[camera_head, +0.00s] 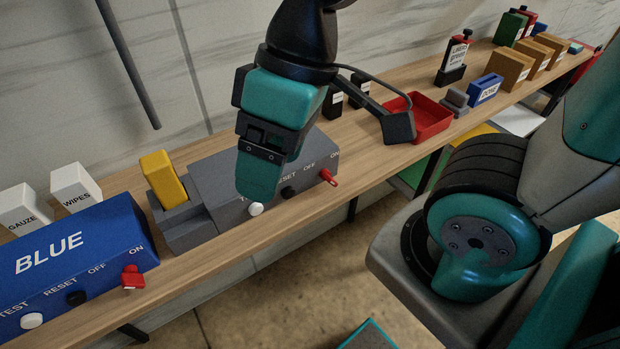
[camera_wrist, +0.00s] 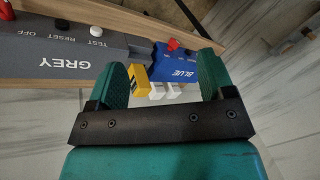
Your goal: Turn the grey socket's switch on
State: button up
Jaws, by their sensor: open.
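The grey socket (camera_head: 210,172) stands on the wooden shelf, partly hidden behind my gripper. Its red switch (camera_head: 328,177) is on the front face at the right end, below the OFF and ON labels. I cannot tell its setting for sure. A white test button (camera_head: 256,209) and a black reset button (camera_head: 288,191) are to its left. In the wrist view the GREY lettering (camera_wrist: 62,63) shows, and the red switch (camera_wrist: 8,12) is at the top left corner. My gripper (camera_wrist: 160,75) is open and empty, above the socket's left half, left of its switch.
A blue socket (camera_head: 70,255) with its own red switch (camera_head: 132,277) is to the left. A yellow block (camera_head: 163,178) stands at the grey socket's left end. A red tray (camera_head: 430,115) and several boxes are farther right. The space in front of the shelf is free.

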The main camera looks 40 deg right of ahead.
aim_at(324, 174)
jog(key=z, duration=1.2)
jog(key=k, duration=0.95)
jog(key=u, duration=1)
